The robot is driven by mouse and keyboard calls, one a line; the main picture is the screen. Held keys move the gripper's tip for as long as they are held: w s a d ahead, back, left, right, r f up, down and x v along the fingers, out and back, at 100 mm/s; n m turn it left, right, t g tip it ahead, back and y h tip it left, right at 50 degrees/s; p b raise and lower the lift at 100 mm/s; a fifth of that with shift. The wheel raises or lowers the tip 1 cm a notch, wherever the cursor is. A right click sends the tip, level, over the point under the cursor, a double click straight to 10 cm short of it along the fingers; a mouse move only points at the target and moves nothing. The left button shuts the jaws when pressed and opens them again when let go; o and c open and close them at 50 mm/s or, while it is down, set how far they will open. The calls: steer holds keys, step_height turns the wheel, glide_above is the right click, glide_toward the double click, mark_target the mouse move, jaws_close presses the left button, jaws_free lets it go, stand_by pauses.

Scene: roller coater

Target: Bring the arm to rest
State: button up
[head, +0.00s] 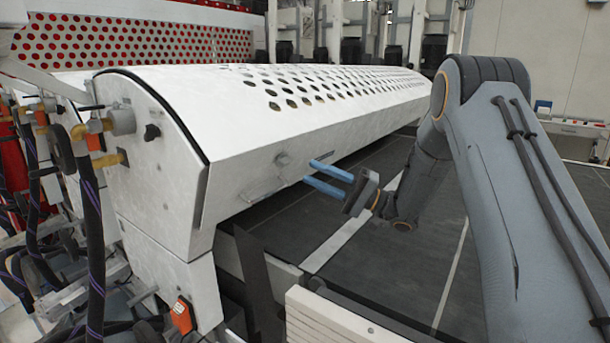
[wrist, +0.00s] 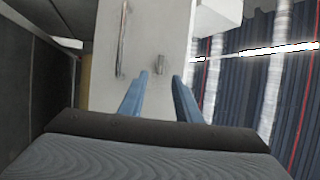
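My gripper (head: 324,179) has two blue fingers, held apart with nothing between them. In the head view it is in front of the white machine cover's lower edge, close to a thin metal handle (head: 262,192). The fingers point left toward the cover (head: 240,165). My grey arm (head: 515,200) reaches in from the right and bends down to the gripper. In the wrist view the open gripper (wrist: 160,88) faces a pale panel. The handle (wrist: 122,38) and a small metal knob (wrist: 160,65) are on that panel, apart from the fingers.
A dark conveyor bed (head: 410,255) lies below and behind the gripper. Hoses and valve fittings (head: 90,128) crowd the machine's left end. A white ribbed block (head: 340,318) stands at the front.

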steer(key=shift+s+d+f, duration=0.1)
steer(key=shift+d, duration=0.25)
steer(key=w+d+f+m+t+h, duration=0.2)
steer(key=w+d+t+h, duration=0.1)
steer(key=w+t+h, duration=0.55)
steer(key=s+d+f+g+h, duration=0.1)
steer(key=s+d+f+h, duration=0.45)
steer(key=h, duration=0.35)
steer(key=s+d+f+n+g+h, duration=0.1)
steer(key=s+f+g, duration=0.2)
steer(key=s, duration=0.8)
steer(key=s+d+f+n+g+h, duration=0.1)
steer(key=s+f+g, duration=0.2)
steer(key=s, duration=0.9)
steer(key=s+d+f+n+g+h, duration=0.1)
steer(key=s+g, duration=0.4)
steer(key=s, duration=0.7)
step_height(320, 180, down, 2)
steer(key=shift+d+f+h, duration=0.1)
steer(key=shift+d+h, duration=0.15)
steer(key=shift+h, duration=0.3)
